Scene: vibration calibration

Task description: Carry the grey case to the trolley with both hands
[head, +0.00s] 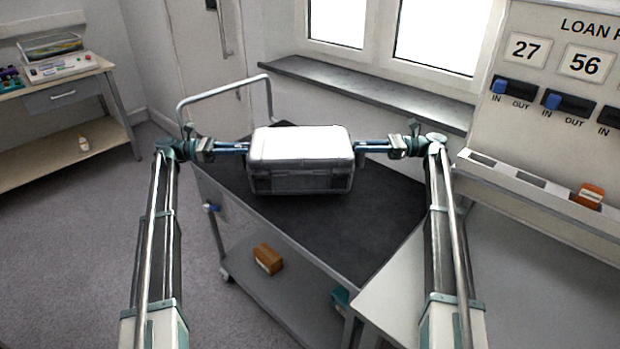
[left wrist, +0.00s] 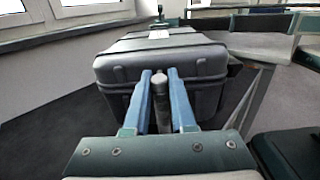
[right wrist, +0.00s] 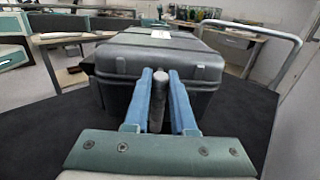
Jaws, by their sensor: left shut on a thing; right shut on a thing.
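The grey case (head: 300,158) is level, over the dark top of the trolley (head: 362,239). I cannot tell whether it rests on that top or hangs just above it. My left gripper (head: 243,148) is shut on the handle at the case's left end. The left wrist view shows its blue fingers (left wrist: 160,98) on either side of a grey handle post. My right gripper (head: 358,147) is shut on the handle at the right end. The right wrist view shows its fingers (right wrist: 158,98) around the matching post. The case's underside is hidden.
The trolley has a push rail (head: 225,88) at its far left and an orange-brown box (head: 268,259) on its lower shelf. A grey bench (head: 530,262) with a loan panel (head: 560,75) stands at right. A window sill (head: 370,92) runs behind. Floor is open at left.

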